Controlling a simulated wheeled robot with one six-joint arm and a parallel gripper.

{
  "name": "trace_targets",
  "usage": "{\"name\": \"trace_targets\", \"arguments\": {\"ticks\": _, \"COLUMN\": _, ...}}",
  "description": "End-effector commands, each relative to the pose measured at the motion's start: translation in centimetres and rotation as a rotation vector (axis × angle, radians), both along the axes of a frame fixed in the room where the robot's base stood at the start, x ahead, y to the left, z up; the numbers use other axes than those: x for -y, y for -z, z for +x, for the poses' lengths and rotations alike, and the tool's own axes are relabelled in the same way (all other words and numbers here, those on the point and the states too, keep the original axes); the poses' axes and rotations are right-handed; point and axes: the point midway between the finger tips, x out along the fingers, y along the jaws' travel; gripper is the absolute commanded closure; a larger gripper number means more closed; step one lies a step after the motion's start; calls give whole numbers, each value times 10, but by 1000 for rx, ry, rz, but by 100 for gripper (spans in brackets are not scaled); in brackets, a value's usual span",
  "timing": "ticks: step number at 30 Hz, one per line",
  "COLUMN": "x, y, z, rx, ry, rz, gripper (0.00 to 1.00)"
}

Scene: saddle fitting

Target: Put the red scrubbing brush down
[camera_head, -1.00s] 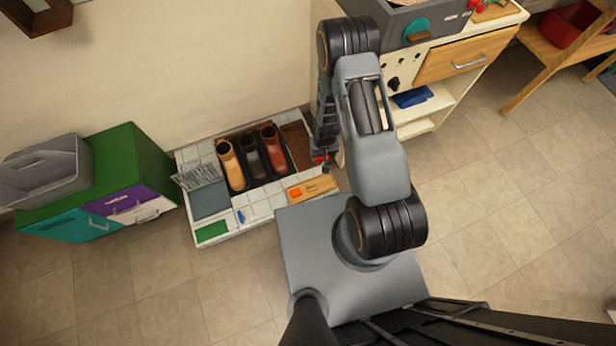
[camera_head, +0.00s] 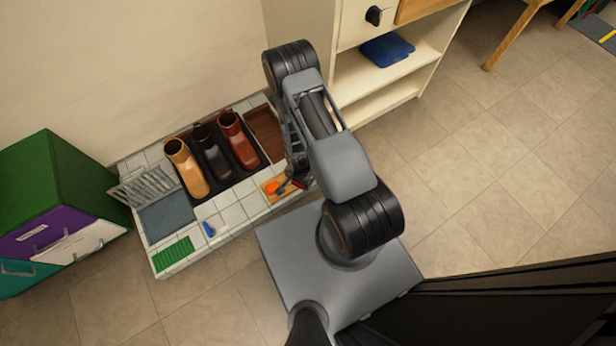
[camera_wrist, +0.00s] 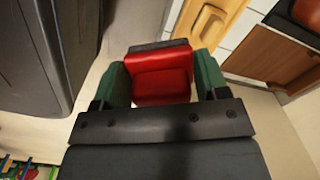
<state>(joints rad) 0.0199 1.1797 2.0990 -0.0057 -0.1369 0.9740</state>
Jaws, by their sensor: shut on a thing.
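The red scrubbing brush (camera_wrist: 160,80) is between the green-padded fingers of my gripper (camera_wrist: 161,72) in the wrist view, with a dark strip along its far edge. My gripper is shut on it. In the head view my gripper (camera_head: 294,184) hangs at the right end of a low tiled platform (camera_head: 232,215), beside a small wooden tray (camera_head: 270,196) with an orange item (camera_head: 276,187). The brush is mostly hidden by my arm there; only a little red shows. I cannot tell whether it touches anything below.
A black tray on the platform holds a tan boot (camera_head: 187,167), a black boot (camera_head: 212,150) and a red-brown boot (camera_head: 238,140). A brown tray (camera_head: 266,135), wire rack (camera_head: 152,186), blue item (camera_head: 208,229) and green mat (camera_head: 173,254) surround them. A cream shelf unit (camera_head: 385,75) stands behind right.

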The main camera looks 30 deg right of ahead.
Motion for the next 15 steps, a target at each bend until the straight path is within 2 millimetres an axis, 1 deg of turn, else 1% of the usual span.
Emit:
{"name": "trace_targets", "arguments": {"ticks": 1, "x": 0, "y": 14, "z": -2, "rx": -1, "ry": 22, "rz": 0, "gripper": 52}}
{"name": "trace_targets", "arguments": {"ticks": 5, "x": 2, "y": 24, "z": -2, "rx": 0, "ry": 61, "rz": 0, "gripper": 52}}
{"name": "trace_targets", "arguments": {"ticks": 7, "x": 6, "y": 30, "z": 2, "rx": 1, "ry": 74, "rz": 0, "gripper": 52}}
{"name": "trace_targets", "arguments": {"ticks": 11, "x": 20, "y": 44, "z": 22, "rx": 3, "ry": 84, "rz": -1, "gripper": 52}}
{"name": "trace_targets", "arguments": {"ticks": 13, "x": 31, "y": 52, "z": 37, "rx": 4, "ry": 84, "rz": -1, "gripper": 52}}
{"name": "trace_targets", "arguments": {"ticks": 14, "x": 36, "y": 51, "z": 43, "rx": 3, "ry": 84, "rz": -1, "gripper": 52}}
{"name": "trace_targets", "arguments": {"ticks": 15, "x": 42, "y": 54, "z": 51, "rx": 3, "ry": 84, "rz": -1, "gripper": 52}}
